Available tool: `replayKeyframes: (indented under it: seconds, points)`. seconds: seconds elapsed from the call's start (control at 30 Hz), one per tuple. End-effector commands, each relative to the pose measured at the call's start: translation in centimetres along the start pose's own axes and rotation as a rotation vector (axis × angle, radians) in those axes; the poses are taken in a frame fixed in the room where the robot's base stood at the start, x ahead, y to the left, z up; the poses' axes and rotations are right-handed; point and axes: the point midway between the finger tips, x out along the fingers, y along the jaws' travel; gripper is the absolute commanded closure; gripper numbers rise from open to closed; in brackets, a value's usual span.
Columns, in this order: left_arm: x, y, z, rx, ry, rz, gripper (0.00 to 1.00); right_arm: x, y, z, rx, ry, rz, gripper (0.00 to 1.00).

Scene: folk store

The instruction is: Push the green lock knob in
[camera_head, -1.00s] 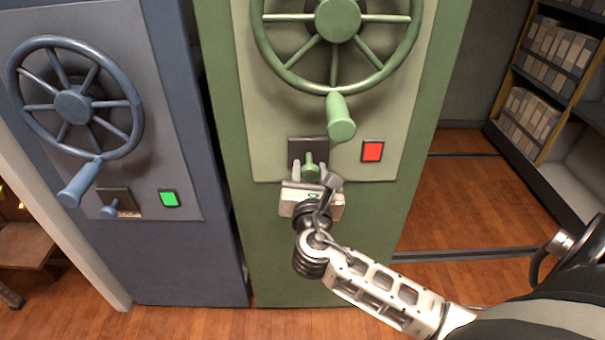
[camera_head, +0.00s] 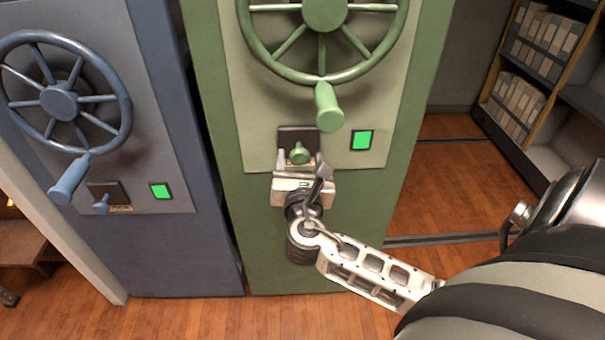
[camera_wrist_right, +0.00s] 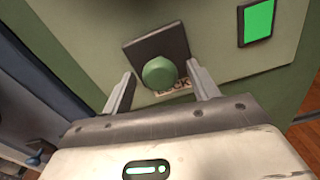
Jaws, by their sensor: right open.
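The green lock knob (camera_head: 299,153) sits on a dark square plate on the front of the green cabinet, below its handwheel. It also shows in the right wrist view (camera_wrist_right: 160,73), close to its plate, with a partly covered "Lock" label under it. My right gripper (camera_head: 298,160) is open just in front of the knob. In the wrist view its two fingers (camera_wrist_right: 161,88) stand on either side of the knob, apart from it. The indicator (camera_head: 362,140) right of the knob is lit green. My left gripper is out of view.
The green handwheel (camera_head: 322,80) and its handle (camera_head: 329,107) stick out above the knob. A blue cabinet (camera_head: 190,250) with its own wheel, knob and green indicator (camera_head: 161,191) stands at left. Shelves (camera_head: 545,85) stand at right. Wooden floor is open between.

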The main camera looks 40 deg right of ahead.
Motion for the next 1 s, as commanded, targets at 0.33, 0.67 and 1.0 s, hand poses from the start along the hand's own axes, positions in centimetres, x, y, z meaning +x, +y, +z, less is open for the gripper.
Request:
replayKeyframes:
  seconds: [0.33, 0.67, 1.0]
  points:
    - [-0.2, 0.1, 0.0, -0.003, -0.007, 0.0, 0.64, -8.5, 0.0, -0.1, 0.002, 0.006, -0.001, 0.41]
    - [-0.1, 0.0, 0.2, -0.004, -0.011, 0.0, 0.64, -13.3, 0.0, 0.0, 0.001, 0.001, -0.001, 0.41]
    - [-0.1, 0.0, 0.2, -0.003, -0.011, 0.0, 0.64, -13.8, 0.0, 0.1, 0.001, -0.001, -0.001, 0.41]
